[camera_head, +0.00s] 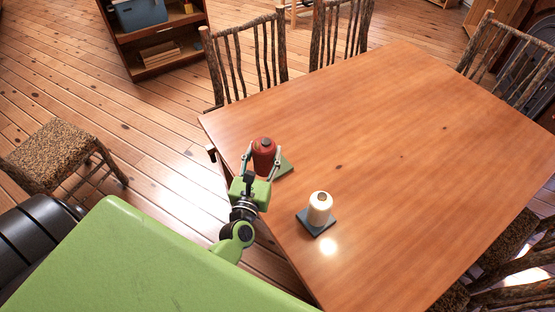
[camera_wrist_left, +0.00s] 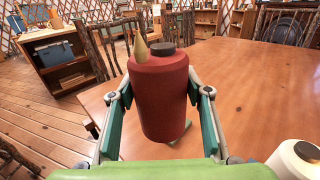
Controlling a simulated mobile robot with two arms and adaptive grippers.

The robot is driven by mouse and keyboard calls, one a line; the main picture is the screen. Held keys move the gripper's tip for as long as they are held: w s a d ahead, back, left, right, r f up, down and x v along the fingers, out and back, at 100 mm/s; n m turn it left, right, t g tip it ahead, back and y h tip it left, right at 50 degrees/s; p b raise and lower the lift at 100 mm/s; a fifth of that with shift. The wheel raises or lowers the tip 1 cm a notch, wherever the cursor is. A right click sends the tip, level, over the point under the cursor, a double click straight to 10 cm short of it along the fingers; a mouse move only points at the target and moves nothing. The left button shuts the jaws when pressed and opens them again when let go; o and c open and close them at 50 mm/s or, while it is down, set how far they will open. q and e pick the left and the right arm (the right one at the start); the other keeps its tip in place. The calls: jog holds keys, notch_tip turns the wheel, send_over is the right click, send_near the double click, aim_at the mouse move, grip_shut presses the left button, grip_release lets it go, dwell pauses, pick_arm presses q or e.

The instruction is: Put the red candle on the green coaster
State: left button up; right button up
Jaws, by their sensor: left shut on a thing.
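The red candle (camera_head: 264,155) is upright between the fingers of my left gripper (camera_head: 262,160), near the table's left edge. My left gripper is shut on it. In the left wrist view the red candle (camera_wrist_left: 158,95) fills the middle, with a finger on either side. The green coaster (camera_head: 285,167) lies on the table, partly hidden behind the candle and gripper. A small piece of the green coaster (camera_wrist_left: 180,136) shows low behind the candle in the wrist view. I cannot tell whether the candle touches it. My right gripper is not in view.
A white candle (camera_head: 319,208) stands on a dark coaster (camera_head: 316,223) to the right and nearer. The rest of the wooden table (camera_head: 400,150) is clear. Twig chairs (camera_head: 245,60) stand around it, and a cushioned stool (camera_head: 50,148) is at the left.

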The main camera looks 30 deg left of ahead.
pick_arm(q)
jog(key=w+f+b, duration=0.3)
jog(key=f, duration=0.1)
jog(key=w+a+f+b, duration=0.1)
jog(key=w+f+b, duration=0.2)
jog(key=w, duration=0.1)
jog(key=w+f+b, duration=0.3)
jog(key=f+b, duration=0.1)
jog(key=shift+w+a+f, duration=0.25)
jog(key=shift+a+f, duration=0.05)
jog(key=shift+r, duration=0.1)
jog(key=o, duration=0.9)
jog(key=shift+f, duration=0.25)
jog(key=o, duration=0.4)
